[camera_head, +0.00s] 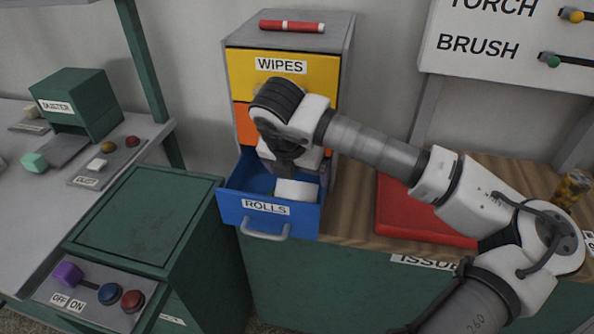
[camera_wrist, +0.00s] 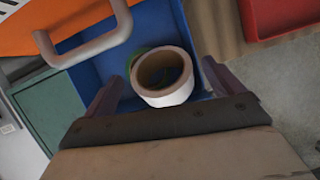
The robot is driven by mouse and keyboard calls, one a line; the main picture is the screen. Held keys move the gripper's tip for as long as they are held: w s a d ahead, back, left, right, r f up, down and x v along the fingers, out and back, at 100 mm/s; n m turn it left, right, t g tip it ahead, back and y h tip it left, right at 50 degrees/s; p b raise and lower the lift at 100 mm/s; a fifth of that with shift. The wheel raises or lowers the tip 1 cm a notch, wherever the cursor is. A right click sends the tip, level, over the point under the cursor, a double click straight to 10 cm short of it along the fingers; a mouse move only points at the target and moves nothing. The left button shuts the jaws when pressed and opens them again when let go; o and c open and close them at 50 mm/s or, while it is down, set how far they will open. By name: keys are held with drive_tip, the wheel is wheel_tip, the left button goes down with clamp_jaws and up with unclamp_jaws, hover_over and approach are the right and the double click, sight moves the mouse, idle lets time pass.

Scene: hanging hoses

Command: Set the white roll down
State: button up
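The white roll (camera_head: 297,190) lies in the open blue drawer (camera_head: 240,203) labelled ROLLS. In the wrist view the white roll (camera_wrist: 178,97) shows its brown inner core facing the camera. My gripper (camera_head: 287,168) is low over the drawer, just above the roll. In the wrist view its two dark fingers are spread wide, one on each side of the roll, with blue drawer floor visible between. They appear apart from it. Part of a green thing (camera_wrist: 137,54) shows behind the roll, mostly hidden.
The drawer cabinet (camera_head: 343,60) has a yellow WIPES drawer (camera_head: 290,72) and an orange one above. A red and white marker (camera_head: 292,26) lies on top. A red tray (camera_head: 400,215) is on the counter at right. A green cabinet (camera_head: 140,220) stands left.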

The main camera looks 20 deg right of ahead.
drive_tip(key=shift+o, duration=0.4)
drive_tip(key=shift+r, duration=0.1)
drive_tip(key=shift+r+p, duration=0.55)
drive_tip(key=shift+p, duration=0.5)
drive_tip(key=b+v, duration=0.3)
drive_tip(key=v, duration=0.8)
drive_tip(key=shift+s, duration=0.2)
drive_tip(key=shift+a+r, duration=0.1)
drive_tip(key=shift+r, duration=0.05)
